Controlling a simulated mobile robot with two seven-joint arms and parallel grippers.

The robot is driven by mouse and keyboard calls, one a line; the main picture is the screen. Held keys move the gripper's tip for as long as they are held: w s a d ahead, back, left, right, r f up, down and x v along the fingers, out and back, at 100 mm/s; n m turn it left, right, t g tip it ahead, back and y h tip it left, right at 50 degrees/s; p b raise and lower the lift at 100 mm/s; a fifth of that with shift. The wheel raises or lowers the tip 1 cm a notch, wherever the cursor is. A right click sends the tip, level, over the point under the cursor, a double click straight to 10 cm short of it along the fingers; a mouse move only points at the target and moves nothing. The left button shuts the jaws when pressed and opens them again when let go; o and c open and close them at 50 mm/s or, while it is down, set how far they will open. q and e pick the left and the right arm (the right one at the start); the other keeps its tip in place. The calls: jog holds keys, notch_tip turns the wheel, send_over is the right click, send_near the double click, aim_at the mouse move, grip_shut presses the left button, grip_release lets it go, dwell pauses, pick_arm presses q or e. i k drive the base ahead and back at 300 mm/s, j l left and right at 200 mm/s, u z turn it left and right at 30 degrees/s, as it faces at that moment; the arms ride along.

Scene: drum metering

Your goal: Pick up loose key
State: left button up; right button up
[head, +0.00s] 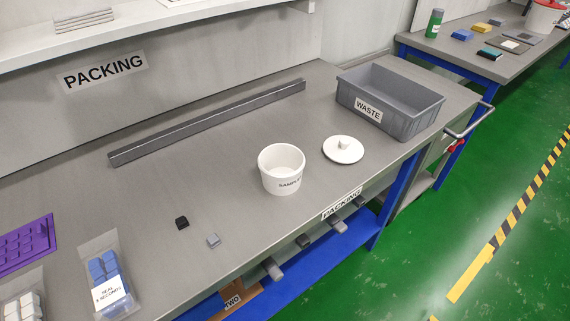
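Two small loose keys lie apart on the grey bench. One is a black key (182,223). The other is a light blue-grey key (214,241), a little nearer the front edge. A clear bag (104,275) of blue keys, with a label reading "SEAL 5 SECONDS", lies to their left. A second clear bag with white keys (24,307) is cut off by the lower left corner. A purple tray (24,244) with a grid of raised shapes is at the left edge. Neither of my grippers is in view.
A white tub (281,170) labelled "SAMPLE" stands open right of the keys, its white lid (343,149) beside it. A grey WASTE bin (391,100) is at the far right. A long grey bar (210,121) lies along the back. Bench around the keys is clear.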

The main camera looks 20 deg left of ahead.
aim_at(213, 240)
jog(key=u, duration=1.2)
